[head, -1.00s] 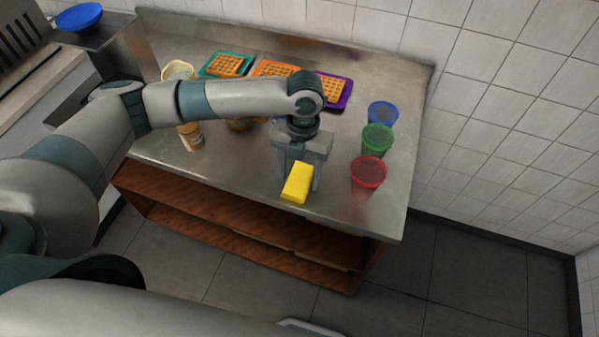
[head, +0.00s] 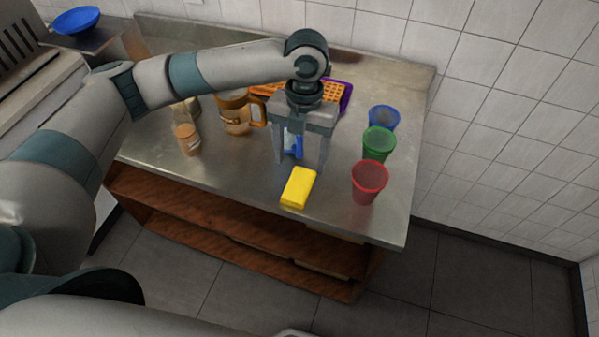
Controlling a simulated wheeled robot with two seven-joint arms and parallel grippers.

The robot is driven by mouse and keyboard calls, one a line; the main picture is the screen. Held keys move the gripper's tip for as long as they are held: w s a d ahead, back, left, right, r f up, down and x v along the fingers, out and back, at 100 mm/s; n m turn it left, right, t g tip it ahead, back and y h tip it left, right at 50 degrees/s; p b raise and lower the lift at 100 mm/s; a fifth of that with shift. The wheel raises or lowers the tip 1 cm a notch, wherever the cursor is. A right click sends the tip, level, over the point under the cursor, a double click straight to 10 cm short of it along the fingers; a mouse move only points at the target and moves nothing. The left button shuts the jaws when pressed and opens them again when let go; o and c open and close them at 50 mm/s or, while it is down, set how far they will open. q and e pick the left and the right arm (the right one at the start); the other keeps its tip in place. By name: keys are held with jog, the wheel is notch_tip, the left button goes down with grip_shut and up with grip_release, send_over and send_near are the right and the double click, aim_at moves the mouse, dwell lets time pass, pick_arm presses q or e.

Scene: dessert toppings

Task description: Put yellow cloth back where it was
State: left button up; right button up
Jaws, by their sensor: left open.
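The yellow cloth (head: 298,188) is a folded block lying on the metal counter (head: 235,185) near its front edge, left of the red cup. My left gripper (head: 302,162) is above the counter just behind the cloth, pointing down. Its two fingers are apart and the cloth is not between them. A blue and white object (head: 292,143) shows between and behind the fingers, partly hidden by them. My right gripper is not in view.
Red (head: 369,183), green (head: 378,143) and blue (head: 384,118) cups stand in a row at right. A mug (head: 234,112) and a small jar (head: 187,139) stand at left. Orange and purple trays (head: 346,97) lie behind my arm. A blue bowl (head: 76,20) is far left.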

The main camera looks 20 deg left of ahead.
pick_arm(q)
jog(key=r, duration=0.3)
jog(key=r+b, duration=0.1)
jog(key=shift+w+r, duration=0.25)
dwell(0.6)
